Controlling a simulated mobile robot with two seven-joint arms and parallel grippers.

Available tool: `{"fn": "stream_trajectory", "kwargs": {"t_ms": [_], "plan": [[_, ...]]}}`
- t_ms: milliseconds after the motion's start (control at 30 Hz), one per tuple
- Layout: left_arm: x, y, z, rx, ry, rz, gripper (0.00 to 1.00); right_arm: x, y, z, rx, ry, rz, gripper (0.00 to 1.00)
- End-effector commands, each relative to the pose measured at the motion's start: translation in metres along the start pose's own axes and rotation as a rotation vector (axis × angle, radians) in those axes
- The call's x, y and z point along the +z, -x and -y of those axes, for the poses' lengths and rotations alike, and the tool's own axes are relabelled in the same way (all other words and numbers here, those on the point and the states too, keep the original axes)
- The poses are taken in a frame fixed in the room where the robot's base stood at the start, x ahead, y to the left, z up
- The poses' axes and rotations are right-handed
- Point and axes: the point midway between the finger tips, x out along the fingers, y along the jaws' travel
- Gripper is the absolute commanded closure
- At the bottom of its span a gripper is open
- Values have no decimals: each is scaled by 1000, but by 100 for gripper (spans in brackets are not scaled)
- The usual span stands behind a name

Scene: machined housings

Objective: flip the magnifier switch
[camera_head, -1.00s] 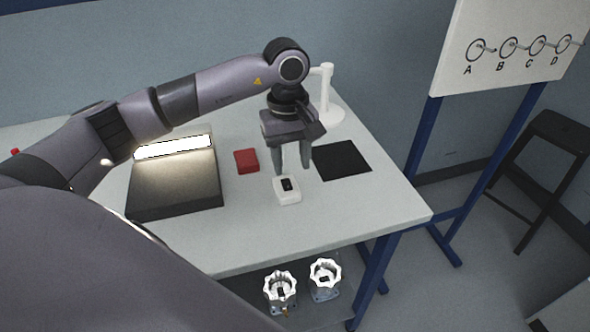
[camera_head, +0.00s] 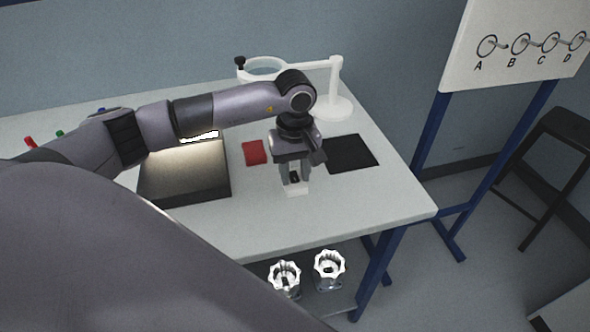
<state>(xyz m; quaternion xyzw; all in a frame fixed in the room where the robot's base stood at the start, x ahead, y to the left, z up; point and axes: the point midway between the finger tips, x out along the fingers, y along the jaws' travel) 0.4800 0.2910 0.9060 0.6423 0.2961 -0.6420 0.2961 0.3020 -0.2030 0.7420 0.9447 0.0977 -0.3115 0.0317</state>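The magnifier switch (camera_head: 296,189) is a small white box with a black rocker, on the table near its front edge. My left gripper (camera_head: 296,182) points down right at the switch. Its two fingers stand apart with the black rocker showing between them, so it looks open. I cannot tell whether the fingers touch the switch. The magnifier (camera_head: 337,88) is a white stand with a round base and a side arm bearing a lens ring, behind my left gripper. My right gripper is not in view.
A dark lit box (camera_head: 185,178) stands to the left. Two metal housings (camera_head: 329,266) sit on a lower shelf. A board with lettered rings (camera_head: 520,60) stands at right.

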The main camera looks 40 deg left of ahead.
Motion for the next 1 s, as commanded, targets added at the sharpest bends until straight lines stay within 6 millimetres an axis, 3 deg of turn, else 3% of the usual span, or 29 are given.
{"fn": "stream_trajectory", "kwargs": {"t_ms": [33,100,300,633,1000], "plan": [[0,0,0,0,0,0,82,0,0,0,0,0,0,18],[0,0,0,0,0,0,100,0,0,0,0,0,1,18],[-1,-1,0,-1,2,15,100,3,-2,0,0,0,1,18],[-7,-1,0,-1,3,192,100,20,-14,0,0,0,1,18],[-6,2,0,-1,0,223,100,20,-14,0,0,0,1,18]]}}
